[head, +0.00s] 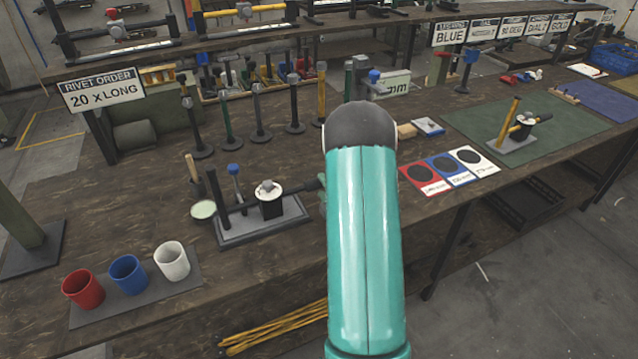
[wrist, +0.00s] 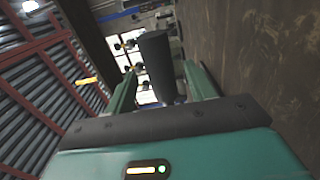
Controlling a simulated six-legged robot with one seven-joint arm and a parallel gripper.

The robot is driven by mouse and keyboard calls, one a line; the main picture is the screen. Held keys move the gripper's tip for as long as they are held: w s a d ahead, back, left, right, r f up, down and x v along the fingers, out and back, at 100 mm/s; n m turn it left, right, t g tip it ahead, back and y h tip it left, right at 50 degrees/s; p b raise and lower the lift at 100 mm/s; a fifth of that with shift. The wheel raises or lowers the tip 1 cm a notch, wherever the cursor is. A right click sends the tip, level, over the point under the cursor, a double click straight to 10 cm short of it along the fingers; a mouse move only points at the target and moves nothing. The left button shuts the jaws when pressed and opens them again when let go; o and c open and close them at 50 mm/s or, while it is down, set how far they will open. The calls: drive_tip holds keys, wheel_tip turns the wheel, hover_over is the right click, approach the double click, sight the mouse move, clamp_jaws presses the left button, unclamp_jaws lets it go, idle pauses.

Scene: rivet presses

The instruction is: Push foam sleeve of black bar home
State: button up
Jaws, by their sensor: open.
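The press (head: 270,206) stands on a grey base plate on the near bench, with a white round top. Its black bar (head: 304,187) reaches right toward my arm, and its far end is hidden behind the arm. In the wrist view a dark grey cylinder (wrist: 157,58), which looks like the foam sleeve, lies between my fingers. My gripper (wrist: 160,78) is open, with one green finger on either side of the cylinder; I cannot tell whether they touch it. In the head view my arm hides most of the gripper. How far the sleeve sits on the bar is not visible.
Red (head: 83,289), blue (head: 128,275) and white (head: 172,262) cups stand at the front left. Several upright bars on round bases stand behind the press. Colour cards (head: 445,170) and a second press (head: 516,135) on a green mat (head: 575,128) lie right.

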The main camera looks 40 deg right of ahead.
sight(322, 187)
drive_tip(key=shift+x, duration=1.7)
clamp_jaws()
